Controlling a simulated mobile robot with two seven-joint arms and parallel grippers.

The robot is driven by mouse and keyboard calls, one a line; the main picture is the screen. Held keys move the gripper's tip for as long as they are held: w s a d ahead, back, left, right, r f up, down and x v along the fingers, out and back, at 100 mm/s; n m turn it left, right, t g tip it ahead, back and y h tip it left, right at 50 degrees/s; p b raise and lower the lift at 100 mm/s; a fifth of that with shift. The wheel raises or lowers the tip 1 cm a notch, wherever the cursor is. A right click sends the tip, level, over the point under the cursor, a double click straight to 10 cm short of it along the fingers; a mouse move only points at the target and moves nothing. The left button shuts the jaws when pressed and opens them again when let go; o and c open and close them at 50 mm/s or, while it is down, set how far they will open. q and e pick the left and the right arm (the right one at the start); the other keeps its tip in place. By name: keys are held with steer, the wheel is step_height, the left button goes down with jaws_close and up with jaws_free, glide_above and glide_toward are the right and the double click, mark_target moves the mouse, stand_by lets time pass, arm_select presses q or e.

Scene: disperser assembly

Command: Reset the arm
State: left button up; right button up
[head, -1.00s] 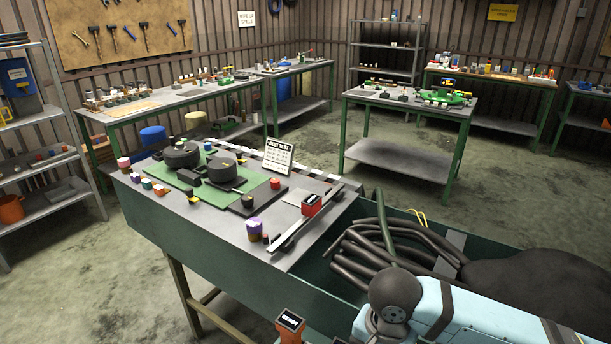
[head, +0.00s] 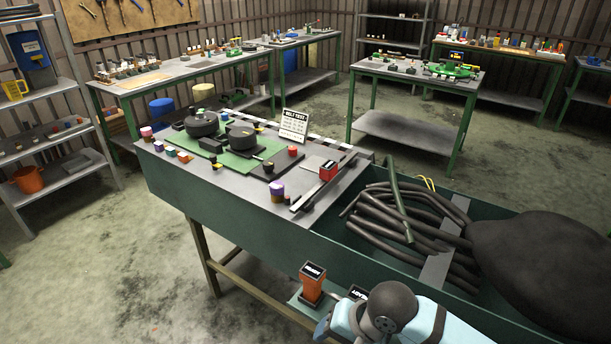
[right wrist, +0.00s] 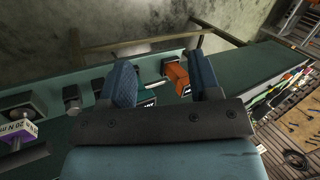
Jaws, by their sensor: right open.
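My right arm shows in light blue with a dark joint at the bottom of the head view. In the right wrist view my right gripper (right wrist: 165,80) has its two blue fingers spread apart, with no object seen held between them. An orange stand with a dark "READY" label (head: 312,283) stands on a green ledge at the front of the bench. In the right wrist view an orange block (right wrist: 177,78) shows beside the right-hand finger. A second dark label (head: 358,292) is partly hidden by my arm. My left gripper is not in view.
The workbench (head: 232,198) carries pots, coloured blocks and a "BELT TEST" sign (head: 294,125). Its green trough holds several black hoses (head: 400,228) and a large dark sack (head: 540,265). Shelves stand at left, other tables behind. The floor at lower left is clear.

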steer(key=s+d+f+n+t+h+p, duration=0.1)
steer(key=s+d+f+n+t+p, duration=0.2)
steer(key=d, duration=0.4)
steer(key=s+d+f+n+t+h+p, duration=0.1)
steer(key=s+d+f+n+t+p, duration=0.2)
steer(key=s+d+f+t, duration=0.2)
steer(key=s+d+t, duration=0.1)
steer(key=s, duration=0.2)
steer(key=shift+d+f+p, duration=0.3)
steer(key=shift+d+f, duration=0.05)
